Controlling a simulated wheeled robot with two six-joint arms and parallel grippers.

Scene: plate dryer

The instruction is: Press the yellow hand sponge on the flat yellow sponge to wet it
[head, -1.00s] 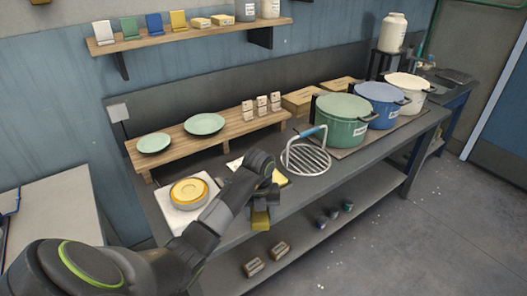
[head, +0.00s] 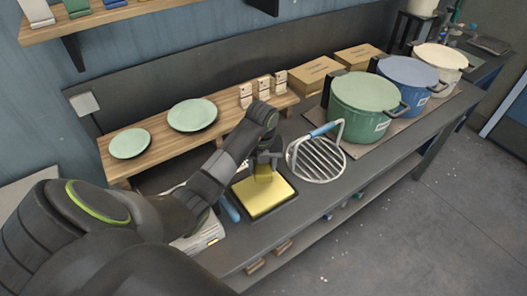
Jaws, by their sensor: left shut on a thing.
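The flat yellow sponge (head: 263,200) lies in a dark tray on the counter, near the middle of the head view. My left gripper (head: 264,160) points down over the far part of it. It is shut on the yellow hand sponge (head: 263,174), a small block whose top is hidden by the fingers. The hand sponge overlaps the flat sponge in the picture; I cannot tell whether they touch. My right gripper is out of view.
A round wire rack (head: 318,158) with a blue handle stands just right of the flat sponge. A green pot (head: 365,105) and a blue pot (head: 407,88) are further right. Green plates (head: 192,115) sit on a wooden shelf (head: 118,170) behind. A blue handle (head: 229,208) lies left of the sponge.

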